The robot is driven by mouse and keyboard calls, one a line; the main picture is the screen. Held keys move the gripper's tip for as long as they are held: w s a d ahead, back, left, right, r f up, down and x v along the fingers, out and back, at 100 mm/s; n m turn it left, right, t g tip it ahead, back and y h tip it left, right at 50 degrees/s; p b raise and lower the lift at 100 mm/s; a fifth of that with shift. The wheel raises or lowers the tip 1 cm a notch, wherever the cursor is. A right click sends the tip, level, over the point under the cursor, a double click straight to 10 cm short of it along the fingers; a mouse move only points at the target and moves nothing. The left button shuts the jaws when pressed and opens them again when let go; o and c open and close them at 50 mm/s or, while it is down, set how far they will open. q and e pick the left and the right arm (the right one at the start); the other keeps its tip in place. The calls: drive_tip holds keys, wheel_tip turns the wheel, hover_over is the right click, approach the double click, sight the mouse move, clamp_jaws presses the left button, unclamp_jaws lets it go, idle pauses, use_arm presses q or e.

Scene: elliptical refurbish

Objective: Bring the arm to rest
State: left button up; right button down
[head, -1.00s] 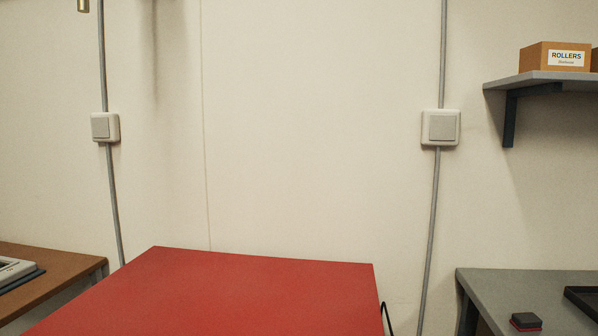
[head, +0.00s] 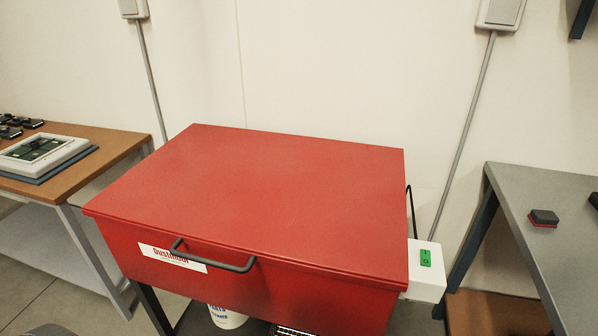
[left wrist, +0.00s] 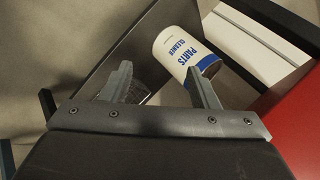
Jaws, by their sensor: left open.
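My left gripper (left wrist: 162,85) shows in the left wrist view. Its two fingers are apart and nothing is between them. Past the fingertips is a white can (left wrist: 185,55) labelled "PARTS CLEANER". It stands on a low shelf under a red cabinet, and the can (head: 227,318) shows partly in the head view. The red cabinet (head: 270,190) has its lid down and a dark bar handle (head: 212,258) on the front. My grippers are not visible in the head view.
A brown table (head: 110,141) with a white framed device (head: 42,150) stands at left. A grey table (head: 530,200) with a black and red block (head: 543,217) stands at right. A white switch box (head: 427,272) with a green switch is on the cabinet's right side.

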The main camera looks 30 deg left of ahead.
use_arm(q)
drive_tip(key=s+d+f+n+g+h+p, duration=0.2)
drive_tip(key=s+d+f+n+g+h, duration=0.2)
drive_tip(key=s+d+f, duration=0.8)
drive_tip(key=d+f+n+g, duration=0.1)
drive_tip(key=d+f+n, duration=0.1)
drive_tip(key=d, duration=0.1)
drive_tip(key=shift+s+d+h, duration=0.15)
drive_tip(key=shift+d+h, duration=0.1)
drive_tip(key=shift+h, duration=0.05)
